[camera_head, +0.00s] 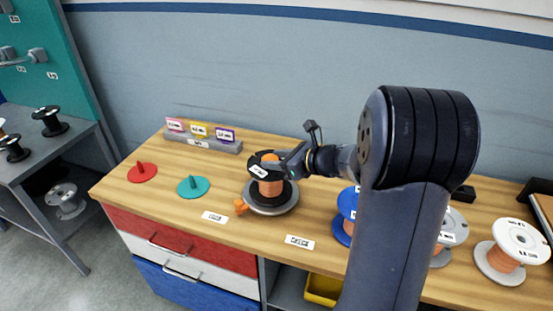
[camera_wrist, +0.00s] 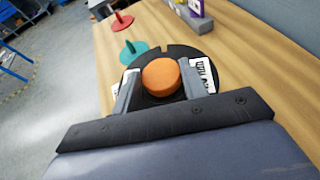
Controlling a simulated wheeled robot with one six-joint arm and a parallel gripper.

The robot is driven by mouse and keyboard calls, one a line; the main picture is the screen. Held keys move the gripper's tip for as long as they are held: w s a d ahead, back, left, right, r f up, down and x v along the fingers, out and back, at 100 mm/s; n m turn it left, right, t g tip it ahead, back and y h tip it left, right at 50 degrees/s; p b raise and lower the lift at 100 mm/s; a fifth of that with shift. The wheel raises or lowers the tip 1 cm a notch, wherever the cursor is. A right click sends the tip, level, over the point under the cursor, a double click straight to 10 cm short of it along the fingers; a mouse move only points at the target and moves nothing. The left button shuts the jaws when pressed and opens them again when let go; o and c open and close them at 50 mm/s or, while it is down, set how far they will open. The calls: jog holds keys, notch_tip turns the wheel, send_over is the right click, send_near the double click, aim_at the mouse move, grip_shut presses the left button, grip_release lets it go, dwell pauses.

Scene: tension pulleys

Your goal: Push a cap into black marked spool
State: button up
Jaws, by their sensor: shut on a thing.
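The black spool (camera_head: 263,171) with orange wire stands upright on a grey round base (camera_head: 272,209) with an orange knob at its side. Its black top flange (camera_wrist: 175,55) with white labels fills the middle of the wrist view. My gripper (camera_head: 280,161) is at the top of this spool, reaching in from the right. In the wrist view, its two grey fingers are shut on an orange round cap (camera_wrist: 161,76), over the middle of the flange. How deep the cap sits in the spool's hole is hidden.
A red disc (camera_head: 142,173) and a teal disc (camera_head: 193,188), each with an upright peg, lie left of the spool. A grey block with label cards (camera_head: 203,142) stands behind. A blue spool (camera_head: 349,203) and a white spool (camera_head: 521,240) stand to the right.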

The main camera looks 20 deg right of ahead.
jog(key=shift+s+f, duration=0.1)
jog(key=shift+f, duration=0.2)
jog(key=o, duration=1)
jog(key=v, duration=1.1)
jog(key=shift+r, duration=0.15)
jog(key=shift+a, duration=0.1)
jog(key=x, duration=1.1)
jog(key=shift+r+p, duration=0.35)
jog(key=shift+r, duration=0.1)
jog(key=shift+f, duration=0.15)
